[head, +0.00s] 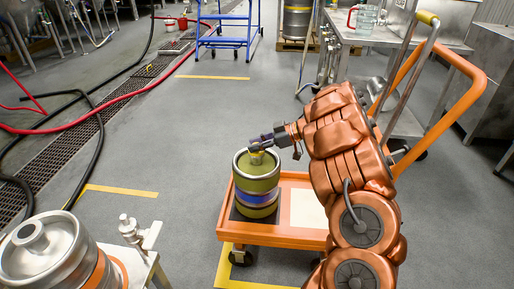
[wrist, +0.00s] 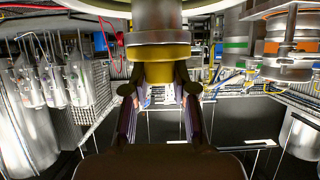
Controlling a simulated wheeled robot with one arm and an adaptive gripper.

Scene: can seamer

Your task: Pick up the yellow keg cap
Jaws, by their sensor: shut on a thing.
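A steel keg (head: 257,188) with an olive upper body and a blue band stands upright on an orange cart (head: 270,236). The yellow keg cap (head: 257,156) is small in the head view, at the keg's top centre. In the wrist view the yellow cap (wrist: 158,52) is large, against a grey metal neck (wrist: 156,14). My gripper (head: 262,146) reaches in from the right over the keg's rim. In the wrist view my gripper (wrist: 158,86) has its fingers on both sides of the cap, shut on it. I cannot tell whether the cap is still seated.
The cart's orange handle (head: 470,72) rises at the right, behind my arm. Another keg (head: 48,250) stands at the lower left, beside a metal fitting (head: 131,230). The floor left of the cart is clear; hoses lie farther left.

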